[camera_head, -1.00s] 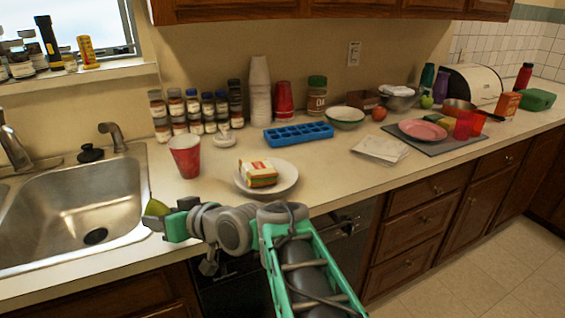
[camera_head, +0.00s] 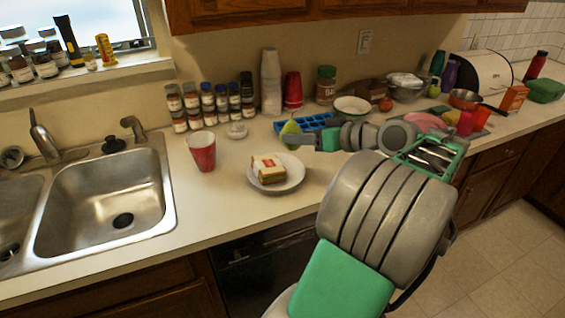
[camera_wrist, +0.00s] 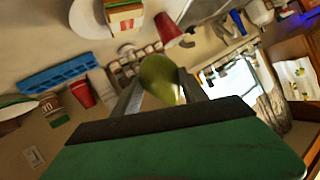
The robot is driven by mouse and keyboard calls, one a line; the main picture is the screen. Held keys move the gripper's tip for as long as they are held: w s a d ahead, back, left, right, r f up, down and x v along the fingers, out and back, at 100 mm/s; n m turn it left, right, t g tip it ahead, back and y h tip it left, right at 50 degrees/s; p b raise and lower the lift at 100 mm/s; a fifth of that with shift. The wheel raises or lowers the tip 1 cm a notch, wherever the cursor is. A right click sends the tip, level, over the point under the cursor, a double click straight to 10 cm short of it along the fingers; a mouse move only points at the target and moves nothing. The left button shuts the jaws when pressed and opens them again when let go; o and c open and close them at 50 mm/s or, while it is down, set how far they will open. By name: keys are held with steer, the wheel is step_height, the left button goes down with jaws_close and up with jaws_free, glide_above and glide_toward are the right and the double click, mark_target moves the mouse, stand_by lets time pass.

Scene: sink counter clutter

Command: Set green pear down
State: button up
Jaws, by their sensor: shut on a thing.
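The green pear (camera_head: 290,133) is held in my gripper (camera_head: 297,139), in the air over the counter near the left end of the blue ice tray (camera_head: 318,122). In the wrist view the pear (camera_wrist: 160,79) sits between the two fingers of my gripper (camera_wrist: 160,90), which are shut on it. Its far side is hidden. I cannot tell its exact height above the counter (camera_head: 225,213).
A white plate with a sandwich (camera_head: 268,168) and a red cup (camera_head: 202,151) stand nearby. Spice jars (camera_head: 207,108) and stacked cups (camera_head: 271,82) line the back. The sink (camera_head: 100,205) is at left. Counter front left of the plate is clear.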

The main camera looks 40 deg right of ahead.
steer(key=w, duration=0.1)
steer(key=w+d+f, duration=0.1)
steer(key=w, duration=0.1)
steer(key=shift+w+f, duration=0.1)
steer(key=shift+f, duration=0.1)
steer(key=shift+w+d+f+p, duration=0.15)
steer(key=shift+w+d+f, duration=0.4)
steer(key=shift+w+f, duration=1.05)
steer(key=shift+w+d+f+p, duration=0.1)
steer(key=shift+w+d+f, duration=0.6)
steer(key=shift+f, duration=1.55)
steer(key=shift+w+d+f+p, duration=0.15)
steer(key=shift+w+d+f, duration=0.2)
steer(key=shift+w+f, duration=1.35)
steer(key=shift+s+f, duration=0.25)
steer(key=shift+f, duration=0.1)
steer(key=shift+r, duration=0.1)
steer(key=o, duration=1.5)
